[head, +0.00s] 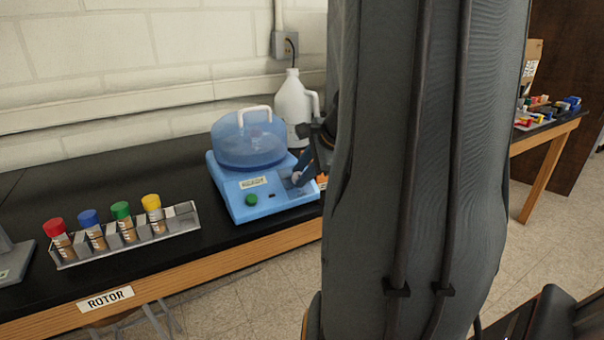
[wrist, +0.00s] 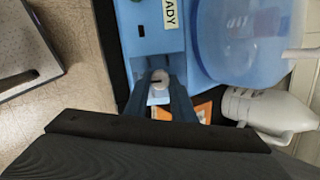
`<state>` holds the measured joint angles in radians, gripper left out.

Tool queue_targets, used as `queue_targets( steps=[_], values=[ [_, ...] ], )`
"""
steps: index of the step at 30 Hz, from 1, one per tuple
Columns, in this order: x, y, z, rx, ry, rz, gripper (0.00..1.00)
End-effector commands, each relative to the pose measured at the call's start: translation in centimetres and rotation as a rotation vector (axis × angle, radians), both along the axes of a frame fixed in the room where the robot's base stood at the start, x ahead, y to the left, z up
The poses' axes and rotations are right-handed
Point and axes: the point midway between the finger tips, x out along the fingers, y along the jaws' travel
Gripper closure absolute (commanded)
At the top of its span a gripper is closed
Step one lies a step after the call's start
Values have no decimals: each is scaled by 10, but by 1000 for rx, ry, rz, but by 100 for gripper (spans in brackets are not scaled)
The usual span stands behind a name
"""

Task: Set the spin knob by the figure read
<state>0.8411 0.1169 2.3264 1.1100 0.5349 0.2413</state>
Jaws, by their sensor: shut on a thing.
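A blue centrifuge (head: 270,205) with a clear blue domed lid (head: 248,143) and a white handle stands on the black bench. Its front panel has a green button (head: 251,200) and a label. The pale spin knob (wrist: 159,79) with a dark pointer mark sits on the panel in the wrist view. My gripper (wrist: 160,84) is shut on the knob, one finger on each side. In the head view my gripper (head: 301,177) is at the panel's right side, partly hidden by my arm. No figure is legible around the knob.
A metal rack (head: 150,238) with red, blue, green and yellow capped tubes stands left of the centrifuge. A white jug (head: 292,108) stands behind it. An orange label (wrist: 203,108) lies beside it. A "ROTOR" label (head: 105,299) marks the bench edge. My arm hides the bench's right part.

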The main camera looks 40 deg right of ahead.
Motion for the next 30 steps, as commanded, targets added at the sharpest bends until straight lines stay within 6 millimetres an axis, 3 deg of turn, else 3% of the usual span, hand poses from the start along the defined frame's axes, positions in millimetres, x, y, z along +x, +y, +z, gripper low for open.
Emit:
queue_targets(
  steps=[8,9,12,22,30],
  values=[
    [0,0,0,-1,0,-1,100],
    [0,0,0,-1,0,0,71],
    [0,0,0,-1,0,0,59],
    [-2,-1,4,-2,0,1,59],
    [-26,-2,36,-5,-2,-1,59]
  ],
)
